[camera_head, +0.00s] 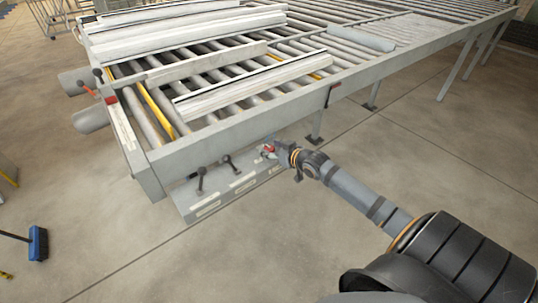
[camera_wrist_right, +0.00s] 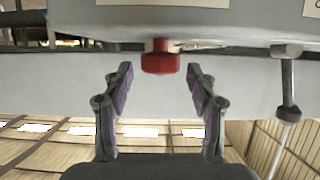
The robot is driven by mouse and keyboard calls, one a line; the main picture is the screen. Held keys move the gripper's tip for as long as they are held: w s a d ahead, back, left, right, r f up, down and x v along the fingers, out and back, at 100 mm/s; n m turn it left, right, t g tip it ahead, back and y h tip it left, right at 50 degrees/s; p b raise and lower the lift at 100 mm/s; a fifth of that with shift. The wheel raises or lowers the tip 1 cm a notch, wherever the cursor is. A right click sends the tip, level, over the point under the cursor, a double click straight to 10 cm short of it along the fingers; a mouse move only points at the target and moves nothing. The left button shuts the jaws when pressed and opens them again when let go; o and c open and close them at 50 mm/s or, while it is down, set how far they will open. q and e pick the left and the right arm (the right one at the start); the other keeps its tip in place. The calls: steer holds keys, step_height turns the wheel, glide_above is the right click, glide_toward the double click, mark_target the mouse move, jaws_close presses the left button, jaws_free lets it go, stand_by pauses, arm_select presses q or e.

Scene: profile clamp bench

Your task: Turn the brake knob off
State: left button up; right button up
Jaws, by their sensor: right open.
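A red knob (camera_wrist_right: 160,57) sticks out of a pale panel in the right wrist view, and no readable label shows that it is the brake knob. In the head view the red knob (camera_head: 268,148) is small at the right end of the low control box (camera_head: 212,202) on the conveyor's side. My right gripper (camera_wrist_right: 160,75) is open, its two fingers to the left and right of the knob's end with gaps on both sides. In the head view my right gripper (camera_head: 275,149) partly covers that spot. My left gripper is not in view.
Two dark levers (camera_head: 200,180) (camera_head: 229,163) stand on the control box left of the knob; one lever (camera_wrist_right: 289,85) shows at the right in the wrist view. Pale profiles (camera_head: 245,87) lie on the roller conveyor. Floor in front is clear; a blue brush (camera_head: 38,243) is at left.

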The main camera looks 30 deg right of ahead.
steer(key=shift+x, duration=0.85)
steer(key=shift+r, duration=0.1)
